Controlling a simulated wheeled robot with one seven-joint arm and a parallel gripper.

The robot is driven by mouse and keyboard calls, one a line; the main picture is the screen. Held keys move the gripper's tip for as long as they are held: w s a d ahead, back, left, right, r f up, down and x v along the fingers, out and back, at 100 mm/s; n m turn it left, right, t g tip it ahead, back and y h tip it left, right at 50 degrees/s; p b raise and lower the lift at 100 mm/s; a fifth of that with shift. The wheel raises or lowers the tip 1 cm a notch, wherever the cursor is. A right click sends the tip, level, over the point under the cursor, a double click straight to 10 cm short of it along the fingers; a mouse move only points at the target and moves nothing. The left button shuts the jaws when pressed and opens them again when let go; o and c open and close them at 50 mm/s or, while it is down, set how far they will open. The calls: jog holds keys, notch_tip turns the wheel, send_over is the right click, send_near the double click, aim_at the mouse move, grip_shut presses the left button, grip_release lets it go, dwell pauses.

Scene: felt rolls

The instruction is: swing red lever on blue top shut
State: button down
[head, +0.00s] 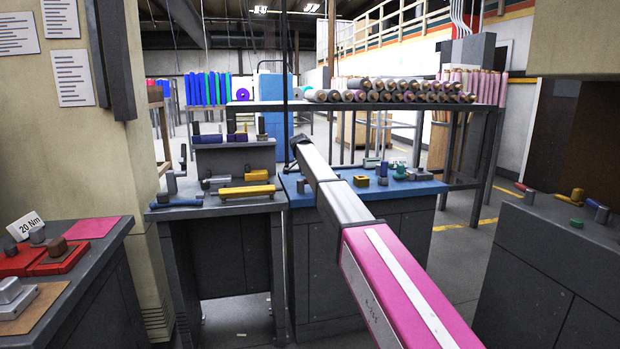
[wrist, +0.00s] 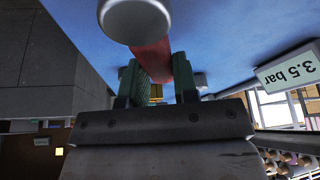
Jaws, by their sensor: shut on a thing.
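The red lever (wrist: 153,58) shows in the wrist view as a red bar with a pale grey rounded end (wrist: 138,18). My gripper (wrist: 158,72) has its two green-padded fingers on either side of the red bar, shut on it. The blue top (wrist: 235,35) fills the upper part of the wrist view. In the head view the blue top (head: 428,188) is the bench at the middle right. There my arm reaches over it, and the lever and my gripper are hidden or cannot be made out.
A card reading "3.5 bar" (wrist: 288,68) stands on the blue top. A yellow block (head: 361,181) and several small fittings are there too. A grey bench (head: 215,209) with a yellow bar (head: 246,192) adjoins at left. Racks of rolls (head: 400,95) stand behind.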

aim_at(305, 180)
jog(key=shift+s+d+m+g, duration=0.2)
jog(key=shift+s+m+g, duration=0.2)
jog(key=shift+m, duration=0.5)
jog(key=shift+s+d+m+g, duration=0.25)
jog(key=shift+s+m, duration=0.25)
jog(key=shift+m, duration=0.4)
jog(key=c, duration=0.9)
grip_release()
jog(key=shift+h, duration=0.3)
jog(key=shift+a+r, duration=0.1)
jog(key=shift+r, duration=0.05)
jog(key=v, duration=1)
jog(key=shift+a+r, duration=0.1)
jog(key=shift+r, duration=0.15)
jog(key=shift+s, duration=0.15)
